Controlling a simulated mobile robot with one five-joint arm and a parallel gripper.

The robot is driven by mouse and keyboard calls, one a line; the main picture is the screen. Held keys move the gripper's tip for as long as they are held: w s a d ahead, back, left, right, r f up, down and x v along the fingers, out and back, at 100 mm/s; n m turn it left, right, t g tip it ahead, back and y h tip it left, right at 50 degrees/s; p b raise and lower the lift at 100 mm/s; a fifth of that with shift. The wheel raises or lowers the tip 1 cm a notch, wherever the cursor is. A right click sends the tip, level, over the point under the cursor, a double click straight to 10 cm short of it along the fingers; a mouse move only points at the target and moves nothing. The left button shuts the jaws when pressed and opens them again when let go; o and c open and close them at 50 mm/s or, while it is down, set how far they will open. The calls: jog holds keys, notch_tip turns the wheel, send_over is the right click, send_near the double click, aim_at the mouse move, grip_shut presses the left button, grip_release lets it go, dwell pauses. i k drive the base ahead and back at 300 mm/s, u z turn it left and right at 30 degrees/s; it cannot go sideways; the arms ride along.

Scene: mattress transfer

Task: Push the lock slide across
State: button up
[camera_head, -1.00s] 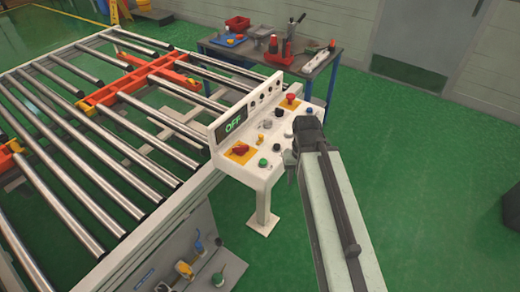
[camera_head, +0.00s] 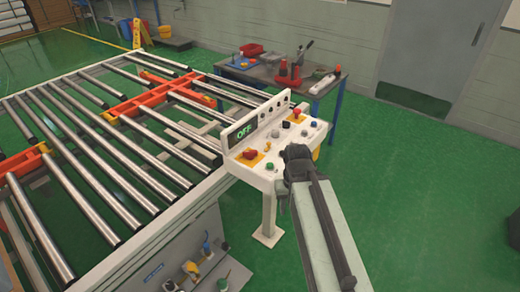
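A white control console (camera_head: 262,178) stands on a post at the corner of the roller conveyor. Its top carries several knobs and buttons, among them a red knob on a yellow plate (camera_head: 250,153), a green button (camera_head: 270,167) and a red button on a yellow plate (camera_head: 297,113). A small screen (camera_head: 245,130) on its upright back reads OFF. I cannot make out which part is the lock slide. My gripper (camera_head: 291,158) is at the console's right front edge, seen from behind. Its fingers are hidden, and I cannot tell whether it touches anything.
The conveyor (camera_head: 110,150), with steel rollers and orange cross pieces, fills the left. A workbench (camera_head: 262,74) with tools and a red bin (camera_head: 251,50) stands behind the console. A lower side panel (camera_head: 165,260) bears small fittings.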

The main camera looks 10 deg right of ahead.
aim_at(269, 144)
jog(key=z, duration=0.05)
jog(key=i, duration=0.55)
jog(key=u, duration=2.55)
jog(key=k, duration=1.25)
jog(key=z, duration=0.85)
jog(key=i, duration=1.05)
jog(key=u, duration=0.05)
